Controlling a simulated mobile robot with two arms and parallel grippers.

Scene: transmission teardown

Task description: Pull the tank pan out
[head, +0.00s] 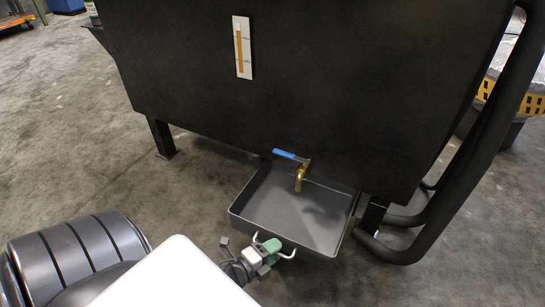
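The tank pan (310,235) is a grey, shallow, open tray on the concrete floor. Its back part is under the black tank (330,90) and its front part sticks out. A white handle (288,255) is on the pan's front wall. My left gripper (270,247), with green fingers, is at the middle of this handle and covers part of it. The view is too small to tell whether the fingers are closed around it. My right gripper is not in view.
A brass tap (301,176) with a blue lever (290,156) hangs from the tank over the pan. Tank legs (162,138) stand on both sides. Thick black tubes (455,200) curve down at the right. The floor left of the pan is clear.

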